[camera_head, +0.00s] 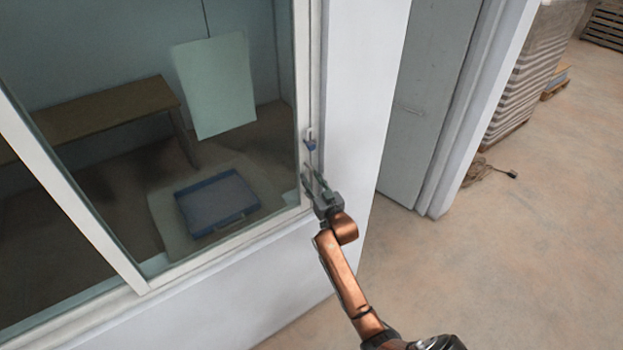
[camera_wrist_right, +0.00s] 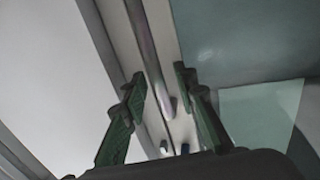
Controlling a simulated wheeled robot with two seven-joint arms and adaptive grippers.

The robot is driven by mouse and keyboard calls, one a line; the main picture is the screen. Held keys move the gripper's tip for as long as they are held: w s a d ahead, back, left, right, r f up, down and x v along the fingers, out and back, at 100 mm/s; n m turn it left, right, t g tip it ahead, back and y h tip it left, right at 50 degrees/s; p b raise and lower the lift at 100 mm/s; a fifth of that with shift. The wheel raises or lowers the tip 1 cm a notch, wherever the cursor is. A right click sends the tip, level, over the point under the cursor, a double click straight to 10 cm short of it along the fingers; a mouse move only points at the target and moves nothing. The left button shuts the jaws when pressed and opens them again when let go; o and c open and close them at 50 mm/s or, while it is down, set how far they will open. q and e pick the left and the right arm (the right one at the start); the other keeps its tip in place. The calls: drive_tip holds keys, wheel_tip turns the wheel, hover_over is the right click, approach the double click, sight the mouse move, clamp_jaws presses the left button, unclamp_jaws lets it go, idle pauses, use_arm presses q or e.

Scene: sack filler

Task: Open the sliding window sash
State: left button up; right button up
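The window sash (camera_head: 303,85) has a white frame around a large glass pane and stands at the left of the head view. My right gripper (camera_head: 308,172) is at that upright, just below the fitting. In the right wrist view, its two green-padded fingers (camera_wrist_right: 157,85) are spread apart. A grey metal bar (camera_wrist_right: 147,45) on the white frame shows between them, its lower end near the fingertips. I cannot tell whether either finger touches it. My left gripper is not in view.
Through the glass show a brown bench (camera_head: 105,108), a pale hanging panel (camera_head: 215,85) and a blue tray (camera_head: 217,203). A white wall post (camera_head: 365,90) stands right of the window. Stacked goods (camera_head: 525,80) and a cable (camera_head: 485,170) lie farther right. The floor is otherwise open.

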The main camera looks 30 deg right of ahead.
drive_tip(key=shift+c, duration=0.5)
clamp_jaws()
